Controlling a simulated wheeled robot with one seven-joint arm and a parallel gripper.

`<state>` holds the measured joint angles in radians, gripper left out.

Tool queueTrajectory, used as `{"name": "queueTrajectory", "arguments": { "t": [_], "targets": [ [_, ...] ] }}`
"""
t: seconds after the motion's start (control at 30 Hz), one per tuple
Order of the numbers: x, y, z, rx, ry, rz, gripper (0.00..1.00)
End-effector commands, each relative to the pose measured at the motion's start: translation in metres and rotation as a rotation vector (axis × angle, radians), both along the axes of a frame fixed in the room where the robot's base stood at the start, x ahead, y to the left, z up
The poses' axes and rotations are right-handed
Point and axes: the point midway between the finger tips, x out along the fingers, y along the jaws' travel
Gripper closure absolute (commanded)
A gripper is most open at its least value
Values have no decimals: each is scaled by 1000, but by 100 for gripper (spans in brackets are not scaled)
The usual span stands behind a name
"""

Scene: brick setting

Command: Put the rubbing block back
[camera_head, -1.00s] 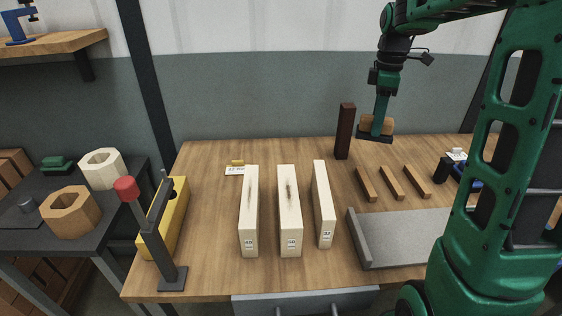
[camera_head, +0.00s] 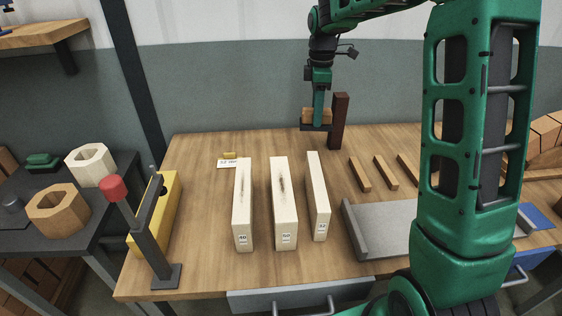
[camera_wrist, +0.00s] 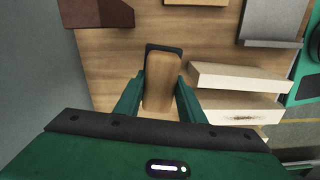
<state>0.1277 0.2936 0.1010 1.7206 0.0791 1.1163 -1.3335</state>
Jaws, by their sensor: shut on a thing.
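The rubbing block (camera_head: 316,126) has a tan wooden top and a dark flat base. My gripper (camera_head: 318,108) is shut on its wooden top and holds it in the air over the back of the bench, base down. It appears just left of a dark brown upright post (camera_head: 340,122). In the wrist view the block (camera_wrist: 162,80) sits between the two green fingers, with its dark base partly showing beyond the wood. A small white card (camera_head: 227,163) with a yellow piece (camera_head: 230,155) lies at the back left of the bench.
Three pale labelled bars (camera_head: 284,205) stand mid-bench, some with dark marks. Several thin brown strips (camera_head: 360,174) and a grey ledged plate (camera_head: 385,228) lie to the right. A yellow block (camera_head: 168,207) and red-knobbed lever (camera_head: 113,188) are at left. The bench's back left is mostly clear.

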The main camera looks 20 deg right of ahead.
Motion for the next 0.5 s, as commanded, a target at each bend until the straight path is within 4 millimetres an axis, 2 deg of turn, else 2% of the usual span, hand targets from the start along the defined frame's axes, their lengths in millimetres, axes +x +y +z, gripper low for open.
{"name": "queueTrajectory", "arguments": {
  "t": [0.03,0.2,0.33,0.5],
  "targets": [
    [10,19,-9,1,3,31,92],
    [34,64,-29,3,1,102,92],
    [43,86,-39,5,0,133,92],
    [47,95,-53,6,1,146,92]
  ]
}}
